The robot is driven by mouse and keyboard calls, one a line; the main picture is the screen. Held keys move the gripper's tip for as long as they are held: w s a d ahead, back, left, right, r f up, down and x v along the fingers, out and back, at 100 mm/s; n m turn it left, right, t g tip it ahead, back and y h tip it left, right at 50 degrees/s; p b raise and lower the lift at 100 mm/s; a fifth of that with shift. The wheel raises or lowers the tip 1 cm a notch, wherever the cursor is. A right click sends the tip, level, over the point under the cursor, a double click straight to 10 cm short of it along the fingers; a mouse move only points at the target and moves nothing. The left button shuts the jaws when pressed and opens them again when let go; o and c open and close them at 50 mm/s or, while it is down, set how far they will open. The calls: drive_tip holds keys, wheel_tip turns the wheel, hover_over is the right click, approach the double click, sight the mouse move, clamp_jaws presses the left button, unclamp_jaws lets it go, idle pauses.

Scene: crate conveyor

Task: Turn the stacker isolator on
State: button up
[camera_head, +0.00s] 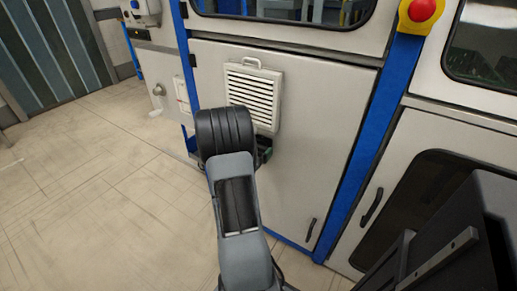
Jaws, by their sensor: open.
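No switch that I can clearly identify as the stacker isolator shows in the head view. My arm reaches forward toward a light grey cabinet door. Its black rounded joint covers the lower left of the door's vent. Dark parts that look like my gripper (264,151) show just behind that joint, in front of the door. Most of the gripper is hidden by my arm, including its fingertips. I see nothing held in it, and I cannot tell whether it touches the door.
A louvred vent (253,93) sits on the cabinet door (320,130). A red button on a yellow housing (422,11) is at top right. A black door handle (372,207) is at right. Tiled floor (100,200) at left is clear.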

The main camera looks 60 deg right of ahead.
drive_tip(key=shift+d, duration=0.4)
drive_tip(key=c, duration=0.9)
